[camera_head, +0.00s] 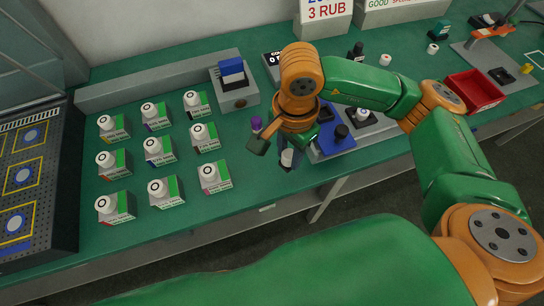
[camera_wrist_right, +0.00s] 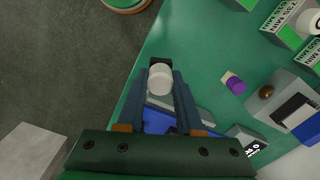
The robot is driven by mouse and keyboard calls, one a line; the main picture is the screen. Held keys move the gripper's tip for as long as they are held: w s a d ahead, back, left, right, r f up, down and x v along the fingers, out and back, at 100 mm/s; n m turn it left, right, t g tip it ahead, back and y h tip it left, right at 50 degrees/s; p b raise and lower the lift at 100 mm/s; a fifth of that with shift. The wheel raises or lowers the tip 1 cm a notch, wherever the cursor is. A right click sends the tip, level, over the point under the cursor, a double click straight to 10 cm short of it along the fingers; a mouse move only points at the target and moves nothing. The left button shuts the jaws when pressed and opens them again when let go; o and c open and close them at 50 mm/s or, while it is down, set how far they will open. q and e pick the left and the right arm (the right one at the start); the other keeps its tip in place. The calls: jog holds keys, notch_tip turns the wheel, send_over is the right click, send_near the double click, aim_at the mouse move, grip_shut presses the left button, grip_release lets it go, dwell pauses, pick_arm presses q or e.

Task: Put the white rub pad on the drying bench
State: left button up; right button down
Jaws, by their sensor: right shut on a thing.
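A small white rub pad (camera_wrist_right: 160,79) with a dark end is pinched between the fingertips of my right gripper (camera_wrist_right: 160,88). In the head view the right gripper (camera_head: 277,152) hangs over the front of the green table, left of the blue tray, and the white pad (camera_head: 287,158) shows partly between its fingers. Whether the pad touches the table I cannot tell. On the far left is a dark perforated bench (camera_head: 57,190) with yellow-framed squares and blue rings; I cannot tell if this is the drying bench. My left gripper is not in view.
A purple-topped piece (camera_wrist_right: 235,84) stands near the gripper. A blue tray (camera_head: 322,151) holds dark pads. A grey block with a blue piece (camera_head: 236,95) is behind. A red bin (camera_head: 473,92) is at right.

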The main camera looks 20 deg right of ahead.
jog(key=w+f, duration=0.1)
jog(key=w+a+f, duration=0.1)
jog(key=f, duration=0.1)
jog(key=w+a+f, duration=0.1)
jog(key=shift+a+f+p, duration=0.25)
jog(key=shift+p, duration=0.05)
jog(key=f, duration=0.1)
jog(key=f+p, duration=0.1)
jog(key=f, duration=0.1)
jog(key=shift+w+d+f, duration=0.1)
jog(key=shift+w+f, duration=0.1)
jog(key=shift+f, duration=0.35)
jog(key=c, duration=0.6)
grip_release()
jog(key=shift+r, duration=0.15)
jog(key=shift+o, duration=0.2)
jog(key=shift+r, duration=0.35)
notch_tip(320, 180, up, 12)
jog(key=b, duration=0.2)
jog(key=shift+f, duration=0.2)
